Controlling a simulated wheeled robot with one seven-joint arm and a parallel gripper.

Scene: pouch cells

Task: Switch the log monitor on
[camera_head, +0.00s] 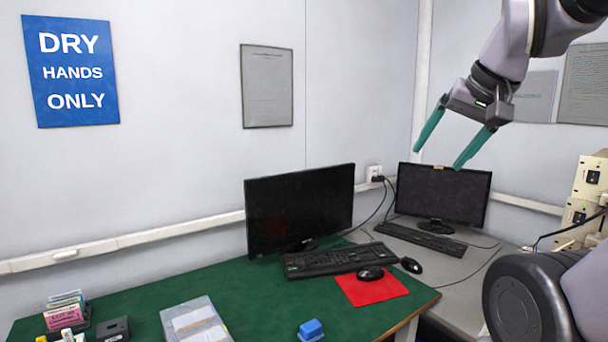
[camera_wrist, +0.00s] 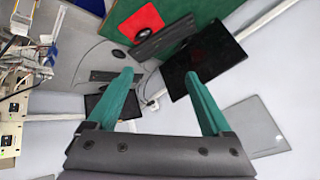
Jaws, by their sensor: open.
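Two monitors with dark screens stand in the corner, and I cannot tell from any readable label which is the log monitor. One monitor (camera_head: 299,208) is on the green bench; it also shows in the wrist view (camera_wrist: 207,62). In the wrist view this monitor (camera_wrist: 97,103) is partly hidden by a finger. My gripper (camera_head: 437,160) is open and empty, with its green fingers in front of or above the right monitor; it also shows in the wrist view (camera_wrist: 158,73).
Keyboards (camera_head: 340,260) (camera_head: 420,239) lie before the monitors. A mouse (camera_head: 370,273) sits on a red mat (camera_head: 372,290). A wall socket (camera_head: 374,173) with cables is between the monitors. Beige equipment (camera_head: 590,190) stands at right. A clear box (camera_head: 195,322) is front left.

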